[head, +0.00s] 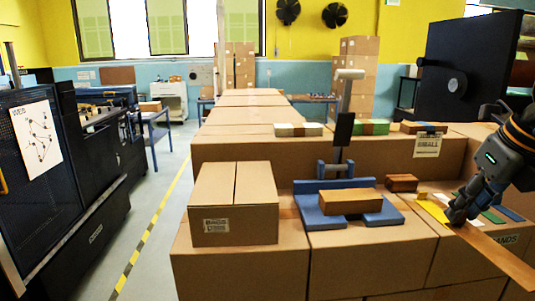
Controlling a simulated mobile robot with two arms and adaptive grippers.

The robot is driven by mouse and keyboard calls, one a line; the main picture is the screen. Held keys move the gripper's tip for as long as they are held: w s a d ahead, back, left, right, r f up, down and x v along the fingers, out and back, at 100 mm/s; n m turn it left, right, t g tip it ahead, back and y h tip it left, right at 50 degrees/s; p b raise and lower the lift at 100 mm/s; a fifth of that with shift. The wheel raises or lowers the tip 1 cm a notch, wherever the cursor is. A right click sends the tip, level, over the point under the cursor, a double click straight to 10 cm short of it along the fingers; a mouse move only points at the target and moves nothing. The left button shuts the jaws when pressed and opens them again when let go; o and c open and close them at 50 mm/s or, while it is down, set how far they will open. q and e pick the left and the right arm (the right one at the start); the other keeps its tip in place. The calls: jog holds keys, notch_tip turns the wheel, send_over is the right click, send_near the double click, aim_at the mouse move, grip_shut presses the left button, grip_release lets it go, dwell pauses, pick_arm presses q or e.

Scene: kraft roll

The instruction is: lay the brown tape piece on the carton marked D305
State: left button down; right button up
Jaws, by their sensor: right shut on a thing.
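The carton marked D305 (234,206) stands closed at the left front of the brown carton surface, with a label reading BAGS D305 low on its front. My right gripper (456,216) is at the right, well away from that carton. It is shut on the brown tape piece (500,258), a long flat strip that slants from the fingers down to the right edge of the view. The fingers partly hide the near end of the strip. My left gripper is not in view.
A blue stand (309,214) with a post and a small brown box (349,202) sits between the D305 carton and my right gripper. A yellow piece (431,209) and coloured strips lie beside the gripper. A raised row marked SMALL (427,146) runs behind.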

jog(key=a+f+n+g+y, duration=0.2)
jog(key=a+f+n, duration=0.1)
jog(key=f+n, duration=0.5)
jog(key=a+f+n+g+y, duration=0.2)
jog(key=a+f+n+g, duration=0.15)
jog(key=f+n, duration=0.4)
jog(key=s+a+f+n+g+h, duration=0.1)
jog(key=s+a+f+n+h, duration=0.1)
jog(key=f+n, duration=0.4)
jog(key=s+a+f+n+g+h, duration=0.2)
jog(key=s+a+f+n, duration=0.2)
jog(key=n, duration=0.8)
notch_tip(320, 180, down, 3)
jog(key=s, duration=0.2)
jog(key=shift+s+a+f+n+h, duration=0.2)
jog(key=shift+s+a+n+h, duration=0.05)
jog(key=shift+s+n+h, duration=0.1)
jog(key=shift+f+g, duration=0.1)
jog(key=shift+g, duration=0.25)
jog(key=shift+d, duration=0.1)
